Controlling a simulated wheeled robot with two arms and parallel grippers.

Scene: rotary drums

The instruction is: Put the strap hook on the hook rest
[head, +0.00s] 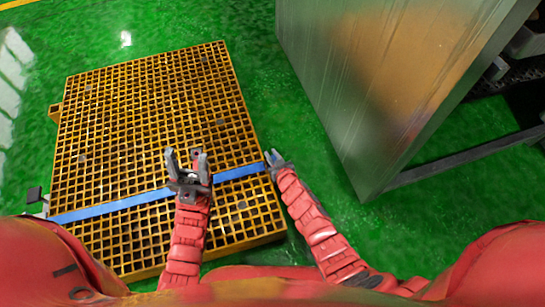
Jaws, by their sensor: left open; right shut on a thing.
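A blue strap (110,207) lies across the yellow grate. Its right end reaches my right gripper (273,158) at the grate's right edge. My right gripper is shut at that end, on what looks like the strap hook; the hook itself is too small and covered to make out. My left gripper (187,163) is open over the middle of the grate, with its fingers pointing up the picture. It hides part of the strap. A small dark piece (35,195) shows at the grate's left edge by the strap's left end. I cannot make out which piece is the hook rest.
The yellow grate (140,90) is a wide square lattice on a glossy green floor (240,60). A large metal panel (350,90) stands to the right, with dark frame bars (460,155) behind it. Green floor is free between grate and panel.

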